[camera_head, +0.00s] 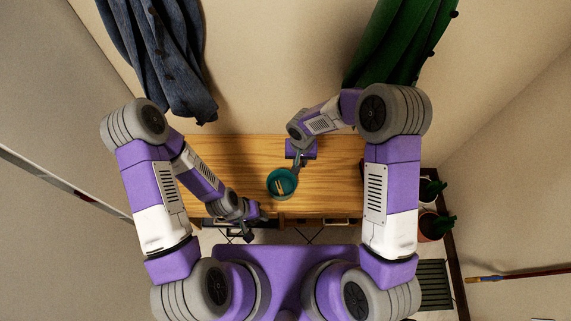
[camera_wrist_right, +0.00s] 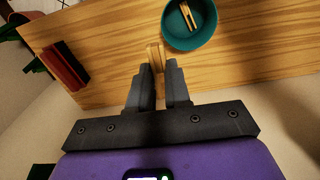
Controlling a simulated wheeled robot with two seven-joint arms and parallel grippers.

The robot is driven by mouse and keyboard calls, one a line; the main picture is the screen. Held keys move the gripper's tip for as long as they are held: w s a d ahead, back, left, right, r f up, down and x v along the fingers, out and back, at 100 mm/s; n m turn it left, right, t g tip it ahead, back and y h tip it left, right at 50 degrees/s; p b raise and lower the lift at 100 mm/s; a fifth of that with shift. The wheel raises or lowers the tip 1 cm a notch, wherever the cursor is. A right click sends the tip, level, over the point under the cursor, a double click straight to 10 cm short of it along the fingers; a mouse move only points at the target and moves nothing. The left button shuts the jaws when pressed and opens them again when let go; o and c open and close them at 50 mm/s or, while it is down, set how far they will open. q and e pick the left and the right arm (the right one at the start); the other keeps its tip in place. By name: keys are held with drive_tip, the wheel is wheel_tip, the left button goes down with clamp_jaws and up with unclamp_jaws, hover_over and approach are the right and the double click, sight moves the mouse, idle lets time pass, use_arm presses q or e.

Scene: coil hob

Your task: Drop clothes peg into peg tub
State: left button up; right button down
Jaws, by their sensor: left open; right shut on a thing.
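The teal peg tub (camera_head: 271,189) stands on the wooden table, and it also shows in the right wrist view (camera_wrist_right: 168,37). A wooden peg (camera_wrist_right: 190,15) lies inside the tub. My right gripper (camera_wrist_right: 158,75) is shut on a wooden clothes peg (camera_wrist_right: 155,55), which points out past the fingertips beside the tub's rim in the picture. In the head view the right gripper (camera_head: 297,170) is at the tub's back right edge; the peg it holds is hard to make out there. My left gripper (camera_head: 249,236) is open near the table's front edge, left of the tub.
A red and dark object (camera_wrist_right: 65,65) stands on the table in the right wrist view. Blue clothing (camera_head: 160,55) and green clothing (camera_head: 400,45) hang at the back wall. Potted plants (camera_head: 432,225) stand at the right.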

drive_tip(key=a+f+b, duration=0.3)
drive_tip(key=a+f, duration=0.1)
drive_tip(key=f, duration=0.6)
drive_tip(key=shift+w+a+f+b, duration=0.15)
drive_tip(key=shift+a+b, duration=0.1)
drive_tip(key=shift+b, duration=0.05)
drive_tip(key=c, duration=1)
unclamp_jaws()
wheel_tip(320, 180, up, 8)
drive_tip(key=p, duration=0.2)
drive_tip(key=shift+f, duration=0.15)
